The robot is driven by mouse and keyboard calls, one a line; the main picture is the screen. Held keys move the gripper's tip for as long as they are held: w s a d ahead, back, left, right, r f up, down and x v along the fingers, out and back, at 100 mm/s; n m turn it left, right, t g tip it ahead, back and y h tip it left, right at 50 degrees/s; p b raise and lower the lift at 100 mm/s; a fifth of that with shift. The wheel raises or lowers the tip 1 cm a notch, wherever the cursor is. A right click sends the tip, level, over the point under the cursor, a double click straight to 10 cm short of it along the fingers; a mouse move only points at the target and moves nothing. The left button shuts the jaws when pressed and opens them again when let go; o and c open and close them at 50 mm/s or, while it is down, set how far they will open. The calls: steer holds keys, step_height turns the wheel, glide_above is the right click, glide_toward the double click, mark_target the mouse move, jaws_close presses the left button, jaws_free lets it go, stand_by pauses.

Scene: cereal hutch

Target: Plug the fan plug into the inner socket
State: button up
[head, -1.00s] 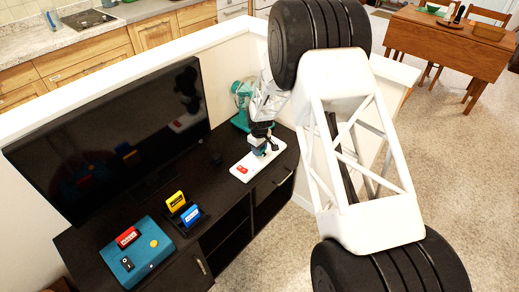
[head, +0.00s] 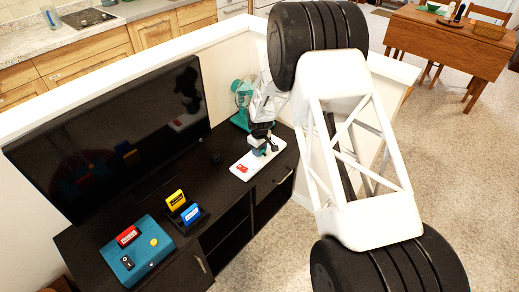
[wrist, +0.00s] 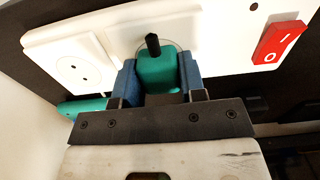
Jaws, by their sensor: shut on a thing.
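The teal fan plug (wrist: 157,68) with a black cord stub is between the blue fingers of my gripper (wrist: 158,84), which is shut on it. The plug is over a round socket in the white power strip (wrist: 212,30), hiding most of it. I cannot tell how far its pins are in. Another round socket (wrist: 84,68) to the left is empty. In the head view my gripper (head: 262,142) is low over the strip (head: 245,173), beside the teal fan (head: 241,95), which my arm partly hides.
A red switch (wrist: 279,42) is at the strip's right end in the wrist view. On the dark cabinet are a large TV (head: 110,130), a teal box (head: 138,250) and yellow and blue cartridges (head: 190,213). A white half wall (head: 232,60) stands behind.

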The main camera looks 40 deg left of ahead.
steer(key=o, duration=1)
steer(key=shift+c, duration=0.2)
steer(key=shift+r, duration=3.9)
